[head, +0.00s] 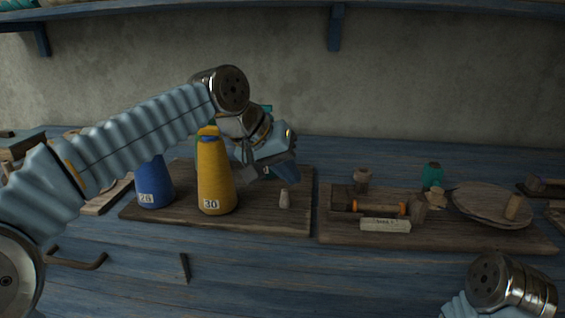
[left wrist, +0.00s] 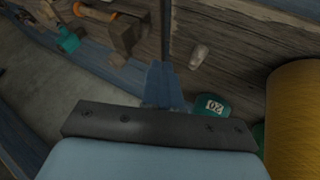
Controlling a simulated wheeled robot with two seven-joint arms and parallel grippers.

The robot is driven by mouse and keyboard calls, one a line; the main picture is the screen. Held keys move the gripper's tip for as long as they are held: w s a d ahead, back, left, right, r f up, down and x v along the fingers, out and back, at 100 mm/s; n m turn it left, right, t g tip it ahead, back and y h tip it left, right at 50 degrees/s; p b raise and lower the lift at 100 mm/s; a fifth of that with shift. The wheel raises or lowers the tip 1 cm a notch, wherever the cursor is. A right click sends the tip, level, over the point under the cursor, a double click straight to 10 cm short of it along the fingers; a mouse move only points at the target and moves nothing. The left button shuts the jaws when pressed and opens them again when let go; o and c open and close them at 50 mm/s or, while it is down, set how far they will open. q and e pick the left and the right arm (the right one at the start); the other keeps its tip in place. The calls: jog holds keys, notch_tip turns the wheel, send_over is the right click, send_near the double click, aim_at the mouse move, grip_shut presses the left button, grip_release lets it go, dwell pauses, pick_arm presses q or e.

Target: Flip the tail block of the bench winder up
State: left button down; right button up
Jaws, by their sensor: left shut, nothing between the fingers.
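The bench winder sits on the right board in the head view, with an orange-ended spindle (head: 380,207) lying along it. A dark wooden block (head: 340,198) stands at its left end and a small pale block (head: 436,199) near its right end. I cannot tell which is the tail block. The dark block (left wrist: 124,34) and orange spindle (left wrist: 95,12) also show in the left wrist view. My left gripper (head: 284,174) is shut and empty above the left board, left of the winder and apart from it; its fingers show in the left wrist view (left wrist: 160,80). My right gripper is out of view.
A yellow cone (head: 215,180) and a blue cone (head: 154,185) stand beneath my left arm. A teal cone (left wrist: 211,107) is partly hidden. A small peg (head: 284,199) stands near my left gripper. A round wooden disc (head: 490,206) lies right of the winder. The front bench is mostly clear.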

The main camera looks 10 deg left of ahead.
aim_at(340, 197)
pick_arm(q)
jog(key=x, duration=0.4)
jog(key=d, duration=0.2)
jog(key=shift+d, duration=1)
